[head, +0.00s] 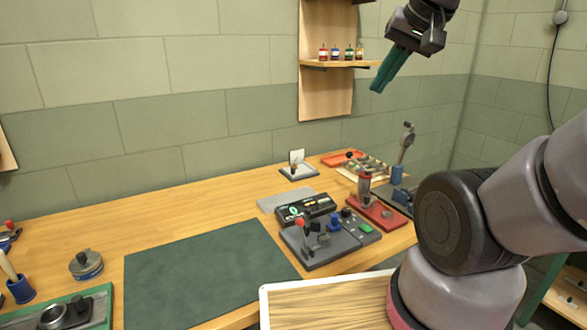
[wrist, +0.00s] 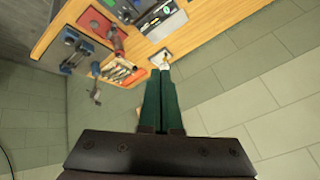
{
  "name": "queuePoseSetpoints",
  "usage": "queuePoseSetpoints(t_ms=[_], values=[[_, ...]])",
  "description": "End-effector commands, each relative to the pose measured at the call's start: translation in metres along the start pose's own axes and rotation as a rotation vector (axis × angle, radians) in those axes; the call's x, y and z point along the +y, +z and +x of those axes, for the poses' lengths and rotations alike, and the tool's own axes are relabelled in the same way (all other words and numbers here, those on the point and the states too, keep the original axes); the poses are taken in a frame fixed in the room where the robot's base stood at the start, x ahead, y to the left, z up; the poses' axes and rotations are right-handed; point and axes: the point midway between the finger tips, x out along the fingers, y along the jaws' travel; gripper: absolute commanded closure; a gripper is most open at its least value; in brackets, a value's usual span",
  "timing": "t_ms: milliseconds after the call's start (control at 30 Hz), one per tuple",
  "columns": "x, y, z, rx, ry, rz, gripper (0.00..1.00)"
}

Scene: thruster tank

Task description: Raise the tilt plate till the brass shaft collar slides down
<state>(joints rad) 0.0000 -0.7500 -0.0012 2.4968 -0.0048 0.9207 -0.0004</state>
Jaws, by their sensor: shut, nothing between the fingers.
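My gripper (head: 377,88) is shut and empty, raised high in front of the wall and well above the bench. In the wrist view its green fingers (wrist: 160,75) lie together. A small grey stand (head: 299,173) with an upright white plate (head: 297,156) sits at the back of the bench, apart from the gripper. It may be the tilt plate, but I cannot tell for sure. A small dark-and-brassy part shows at its foot, too small to name as the collar. The stand also shows beyond the fingertips in the wrist view (wrist: 161,57).
A grey control box (head: 325,244) with a red-topped lever, a black meter (head: 305,208) and a red-based fixture (head: 378,213) crowd the bench's right part. A dark green mat (head: 205,270) is bare. A wall shelf (head: 340,63) with small bottles stands left of my gripper.

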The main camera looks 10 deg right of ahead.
Motion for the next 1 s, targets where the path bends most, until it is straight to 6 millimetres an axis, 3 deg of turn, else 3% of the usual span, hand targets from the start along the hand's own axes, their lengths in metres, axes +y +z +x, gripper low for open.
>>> queuePoseSetpoints(t_ms=[133, 167, 200, 300, 467, 667, 867, 1000], values=[[0.000, 0.000, 0.000, 0.000, 0.000, 0.000, 1.00], [0.000, 0.000, 0.000, 0.000, 0.000, 0.000, 0.92], [0.000, -0.001, 0.000, 0.000, 0.000, -0.001, 0.77], [-0.004, -0.009, 0.003, -0.008, 0.002, -0.022, 0.46], [-0.022, -0.047, 0.019, -0.049, 0.004, -0.132, 0.46], [-0.051, -0.115, 0.067, -0.119, -0.007, -0.344, 0.46], [-0.072, -0.172, 0.139, -0.185, -0.038, -0.554, 0.46], [-0.081, -0.203, 0.200, -0.228, -0.069, -0.697, 0.46]])
